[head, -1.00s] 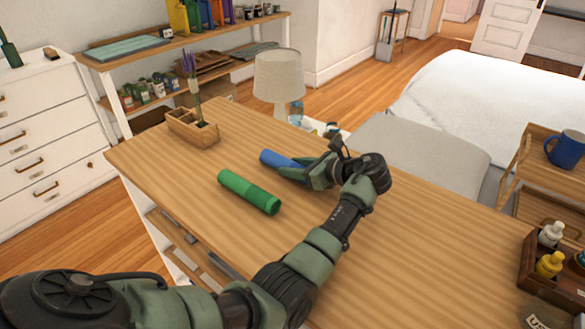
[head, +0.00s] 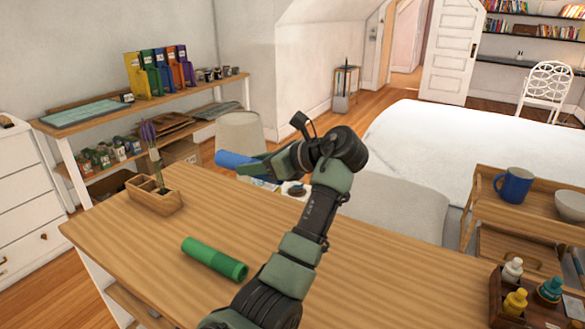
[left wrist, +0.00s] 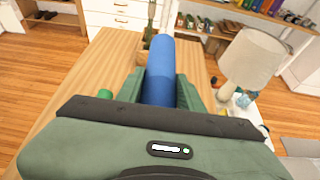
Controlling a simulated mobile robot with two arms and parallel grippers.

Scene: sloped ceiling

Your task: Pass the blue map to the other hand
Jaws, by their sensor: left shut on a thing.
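The blue map (head: 236,160) is a rolled blue tube, held in my left gripper (head: 268,166) above the desk's far edge. In the left wrist view the blue map (left wrist: 160,70) points away between the two green fingers of the left gripper (left wrist: 160,92), which is shut on it. In the head view its far end sticks out to the left of the fingers, and its other end is hidden by the gripper. My right gripper is in neither view.
A green roll (head: 214,259) lies on the wooden desk (head: 160,245). A wooden organizer (head: 154,196) with a purple flower stands at the desk's far left. A lamp (head: 238,130) is behind the blue map. Paint bottles (head: 515,302) sit in a tray at the right.

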